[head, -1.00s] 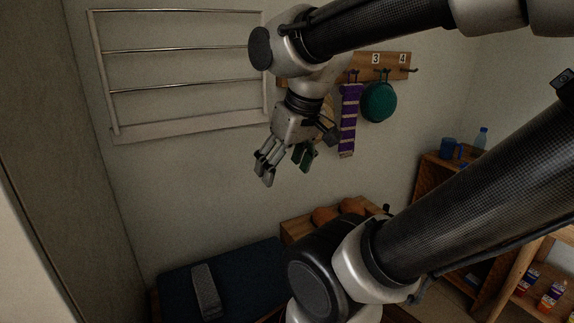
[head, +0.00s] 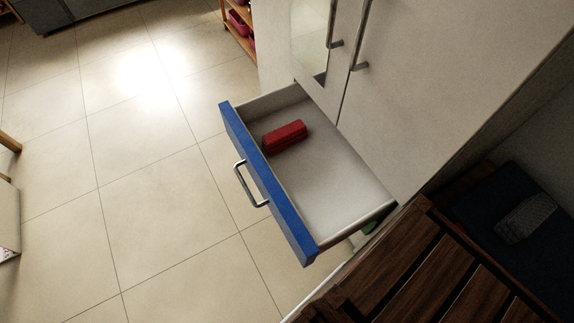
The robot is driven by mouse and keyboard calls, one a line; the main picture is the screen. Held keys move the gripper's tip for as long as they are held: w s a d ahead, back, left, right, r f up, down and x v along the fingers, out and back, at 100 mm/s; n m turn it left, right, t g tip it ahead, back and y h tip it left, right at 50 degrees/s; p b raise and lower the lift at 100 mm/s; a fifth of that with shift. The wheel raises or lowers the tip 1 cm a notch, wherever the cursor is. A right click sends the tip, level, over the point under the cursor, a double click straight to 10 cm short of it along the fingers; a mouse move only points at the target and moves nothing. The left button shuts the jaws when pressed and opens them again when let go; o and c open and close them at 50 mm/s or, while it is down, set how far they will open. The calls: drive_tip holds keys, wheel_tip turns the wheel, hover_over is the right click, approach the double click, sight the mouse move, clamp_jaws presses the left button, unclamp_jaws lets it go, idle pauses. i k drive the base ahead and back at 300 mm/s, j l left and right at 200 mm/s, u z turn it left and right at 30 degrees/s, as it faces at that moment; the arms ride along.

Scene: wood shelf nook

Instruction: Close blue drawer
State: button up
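The blue drawer (head: 268,184) is pulled well out of a white cabinet in the head view. Its blue front faces left and carries a metal bar handle (head: 249,185). A red case-like object (head: 284,137) lies inside, near the front panel. The drawer's white floor is otherwise bare. My gripper is not in the current head view, so its place relative to the drawer is hidden.
White cabinet doors (head: 420,80) with metal handles rise behind the drawer. A dark slatted wooden bench (head: 420,275) stands close at the lower right, with a dark cushion (head: 480,205) beyond. The tiled floor (head: 150,190) left of the drawer is clear.

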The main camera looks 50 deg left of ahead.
sight(318, 191)
drive_tip(key=k+j+u, duration=0.15)
drive_tip(key=k+u, duration=0.3)
drive_tip(key=k, duration=0.15)
drive_tip(key=l+u, duration=0.15)
drive_tip(key=u, duration=0.25)
drive_tip(key=l+u, duration=0.15)
drive_tip(key=u, duration=0.3)
drive_tip(key=l+u, duration=0.2)
drive_tip(key=u, duration=0.2)
drive_tip(key=l+u, duration=0.1)
drive_tip(key=u, duration=0.3)
